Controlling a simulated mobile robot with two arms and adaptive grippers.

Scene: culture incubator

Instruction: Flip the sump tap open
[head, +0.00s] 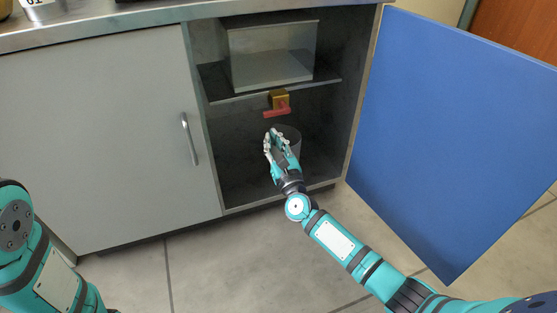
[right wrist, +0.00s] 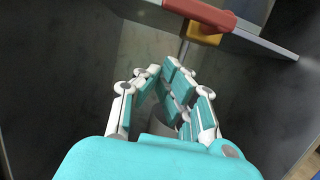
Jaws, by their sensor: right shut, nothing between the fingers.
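The sump tap has a yellow-brown body (head: 279,98) and a red lever (head: 276,111). It sits at the front edge of the shelf inside the open cabinet, below a glass tank (head: 270,55). The lever lies roughly sideways, pointing left in the head view. In the right wrist view the red lever (right wrist: 203,13) and yellow body (right wrist: 205,36) are at the top, beyond the fingertips. My right gripper (head: 269,133) is shut and empty, below the tap and apart from it. It also shows in the right wrist view (right wrist: 165,70). My left gripper is out of the head view.
A grey cylindrical container (head: 291,138) stands under the tap, partly hidden behind my right gripper. The blue door (head: 450,120) is swung open on the right. The grey door (head: 110,150) on the left is shut. The shelf (head: 225,92) spans the cabinet above my gripper.

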